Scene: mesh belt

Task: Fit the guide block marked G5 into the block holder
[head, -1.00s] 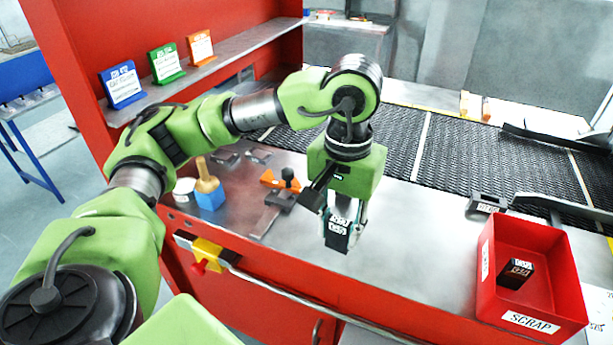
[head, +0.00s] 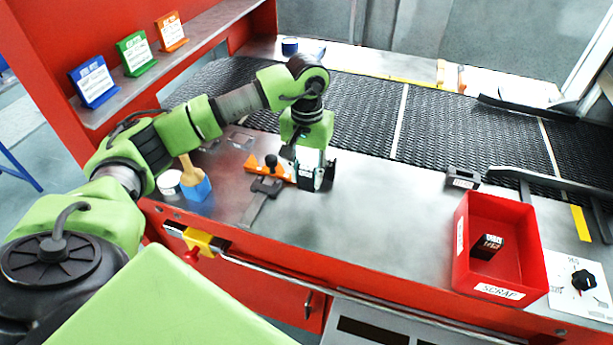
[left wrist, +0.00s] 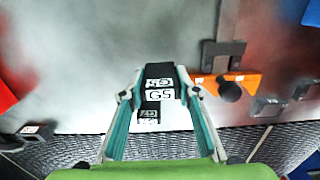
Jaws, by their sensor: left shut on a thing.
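My left gripper (head: 312,170) is shut on a dark block with white labels (head: 306,178). In the left wrist view, the G5 mark shows on this guide block (left wrist: 160,82), held between the gripper's fingertips (left wrist: 160,92). The block is over the steel bench, and any gap beneath it is hard to judge. Just left of it in the head view is a fixture with an orange piece and black knob (head: 270,164) and a dark notched part (head: 267,186). It looks like the block holder, but I see no label saying so. My right gripper is out of view.
A red SCRAP bin (head: 463,272) at the right holds a dark labelled block (head: 488,246). A small dark labelled part (head: 463,179) sits by the mesh belt (head: 440,125).

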